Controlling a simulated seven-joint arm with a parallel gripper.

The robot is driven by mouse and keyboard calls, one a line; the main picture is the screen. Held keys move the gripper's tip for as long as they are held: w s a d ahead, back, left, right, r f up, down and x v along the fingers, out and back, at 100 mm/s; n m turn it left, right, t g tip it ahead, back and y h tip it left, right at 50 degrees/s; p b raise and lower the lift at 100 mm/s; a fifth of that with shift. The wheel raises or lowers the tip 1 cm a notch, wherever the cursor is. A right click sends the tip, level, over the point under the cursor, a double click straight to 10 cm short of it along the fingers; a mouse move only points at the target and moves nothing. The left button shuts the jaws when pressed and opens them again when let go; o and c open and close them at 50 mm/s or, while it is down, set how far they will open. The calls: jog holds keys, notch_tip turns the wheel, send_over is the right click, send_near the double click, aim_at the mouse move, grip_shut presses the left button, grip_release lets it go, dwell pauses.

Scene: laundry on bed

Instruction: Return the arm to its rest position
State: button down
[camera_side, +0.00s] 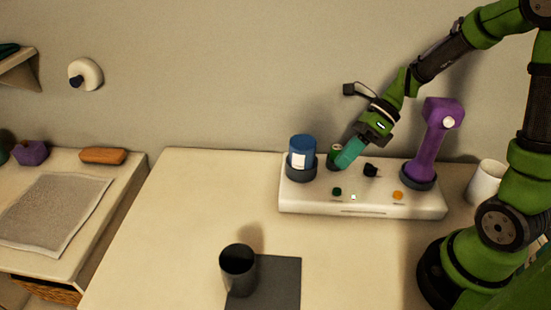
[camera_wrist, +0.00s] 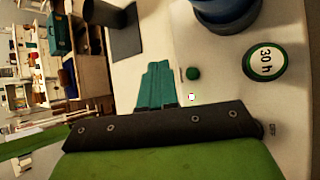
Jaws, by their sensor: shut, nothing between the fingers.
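My gripper (camera_side: 344,158) is over the white station on the table, its teal fingers shut with nothing between them. The fingers point down and to the left, close beside a small green item behind them. In the wrist view the shut fingers (camera_wrist: 158,66) are beside a green button (camera_wrist: 193,73) and a green-rimmed round cap marked "30 h" (camera_wrist: 265,61). From these views I cannot tell whether the fingertips touch anything. My arm reaches in from the right, bent and away from its base.
The white station (camera_side: 300,200) holds a blue-topped jar (camera_side: 302,150) and a purple upright device (camera_side: 432,145). A white cup (camera_side: 486,182) stands near my base. The table's left half is clear.

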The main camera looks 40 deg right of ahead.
jog(key=n, duration=0.1)
jog(key=s+n, duration=0.1)
jog(key=n, duration=0.1)
jog(key=d+f+n+h, duration=0.1)
jog(key=shift+s+n, duration=0.25)
jog(key=shift+n, duration=0.15)
jog(key=s+r+n+t+h, duration=0.3)
jog(key=r+n, duration=0.3)
jog(key=n, duration=0.4)
jog(key=s+a+r+n+t+h, duration=0.1)
jog(key=s+r+n+t+h, duration=0.1)
jog(key=r+n, duration=0.5)
jog(key=n+h, duration=0.1)
jog(key=n, duration=0.2)
jog(key=shift+s+a+t, duration=0.3)
jog(key=shift+s+t, duration=0.1)
